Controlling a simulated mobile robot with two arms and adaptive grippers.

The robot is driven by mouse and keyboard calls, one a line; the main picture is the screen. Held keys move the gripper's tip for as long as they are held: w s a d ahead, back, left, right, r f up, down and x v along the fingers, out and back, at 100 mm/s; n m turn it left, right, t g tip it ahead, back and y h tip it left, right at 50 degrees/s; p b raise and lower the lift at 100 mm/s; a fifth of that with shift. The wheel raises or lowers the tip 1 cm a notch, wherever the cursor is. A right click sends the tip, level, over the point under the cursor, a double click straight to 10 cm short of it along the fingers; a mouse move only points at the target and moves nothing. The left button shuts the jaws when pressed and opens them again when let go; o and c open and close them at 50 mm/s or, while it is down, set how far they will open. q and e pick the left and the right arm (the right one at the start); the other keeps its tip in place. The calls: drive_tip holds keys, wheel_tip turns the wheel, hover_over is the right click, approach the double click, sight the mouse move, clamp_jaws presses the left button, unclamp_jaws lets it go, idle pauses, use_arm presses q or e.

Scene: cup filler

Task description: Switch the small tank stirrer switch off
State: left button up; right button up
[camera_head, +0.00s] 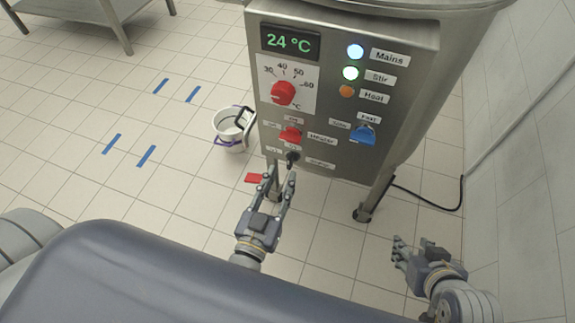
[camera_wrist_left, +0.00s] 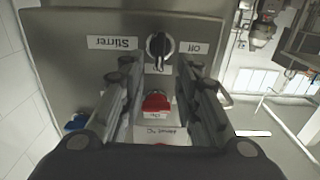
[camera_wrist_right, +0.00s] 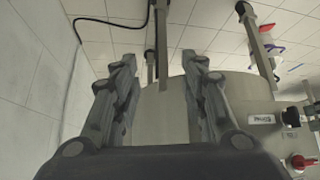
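The control panel (camera_head: 330,90) on the small steel tank carries a black stirrer switch (camera_head: 292,157) near its bottom edge. In the left wrist view the black switch (camera_wrist_left: 159,46) sits between labels reading "Stirrer" and "Off", inverted. Which way its handle is set I cannot tell for sure. My right gripper (camera_head: 405,252) is open and empty, low at the right.
Above the switch is the red heater knob (camera_head: 290,135), with a blue knob (camera_head: 363,134) to its right. A red temperature dial (camera_head: 283,93) is higher up. A bucket (camera_head: 231,127) stands on the floor left of the tank. A cable (camera_head: 440,207) lies at the right.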

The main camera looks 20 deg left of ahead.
sight(289, 163)
use_arm(q)
drive_tip(key=w, duration=0.4)
drive_tip(key=shift+w+d+b, duration=0.1)
drive_tip(key=shift+w+b, duration=0.05)
drive_tip(key=shift+b, duration=0.15)
drive_tip(key=shift+w, duration=0.6)
clamp_jaws()
use_arm(e)
drive_tip(key=shift+w+a+r+t+y, duration=0.1)
drive_tip(key=shift+w+a+r+t, duration=0.15)
drive_tip(key=shift+w+r+t, duration=0.35)
drive_tip(key=shift+w+a+r+t+y, duration=0.1)
drive_tip(key=shift+w+a+r+t, duration=0.25)
drive_tip(key=shift+w, duration=0.5)
drive_tip(key=shift+w+a+r+t+y, duration=0.15)
drive_tip(key=shift+w+r+t, duration=0.2)
drive_tip(key=shift+w+r, duration=0.3)
